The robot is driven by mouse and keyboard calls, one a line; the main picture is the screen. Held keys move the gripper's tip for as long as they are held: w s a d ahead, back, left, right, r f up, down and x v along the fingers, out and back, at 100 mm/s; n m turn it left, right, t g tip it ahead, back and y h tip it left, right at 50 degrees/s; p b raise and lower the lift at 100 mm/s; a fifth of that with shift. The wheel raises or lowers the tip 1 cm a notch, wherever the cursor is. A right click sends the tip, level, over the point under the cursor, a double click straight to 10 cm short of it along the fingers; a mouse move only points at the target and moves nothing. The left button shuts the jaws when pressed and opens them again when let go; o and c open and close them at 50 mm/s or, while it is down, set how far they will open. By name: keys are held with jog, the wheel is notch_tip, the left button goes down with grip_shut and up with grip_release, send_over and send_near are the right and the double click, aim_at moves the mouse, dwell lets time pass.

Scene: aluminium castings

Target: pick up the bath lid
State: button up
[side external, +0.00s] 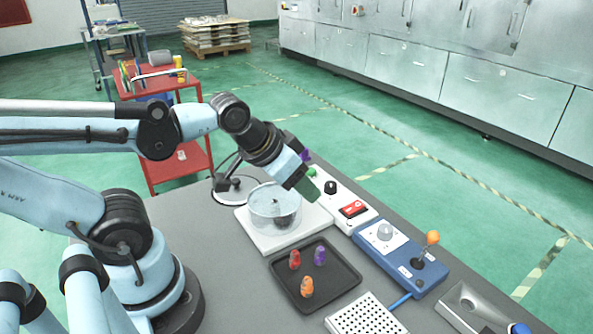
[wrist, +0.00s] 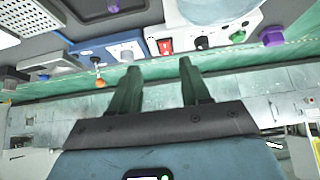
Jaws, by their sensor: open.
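A clear round bath (side external: 267,213) stands on a white base plate in the side external view, with something dark inside. A pale round top in the wrist view (wrist: 215,8) appears to be the same bath. A small dark spot shows near its top, but I cannot tell the lid clearly apart from the glass. My gripper (side external: 306,188) is above and just right of the bath, tilted down to the right. In the wrist view my gripper (wrist: 160,80) has its two green fingers spread apart with nothing between them.
A black tray (side external: 342,283) with red, purple and orange pieces lies in front of the bath. A white box with a red switch (side external: 353,209) and a blue box with an orange-topped lever (side external: 432,238) stand to the right. A round white stand base (side external: 250,184) is behind left.

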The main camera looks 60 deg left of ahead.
dwell(0.4)
jog(key=o, duration=1)
jog(key=n+g, duration=0.7)
jog(key=n, duration=2)
send_over(236, 180)
jog(key=f, duration=0.2)
notch_tip(236, 180, down, 6)
jog(key=shift+f, duration=0.1)
jog(key=shift+a+f, duration=0.1)
jog(key=shift+f, duration=2.5)
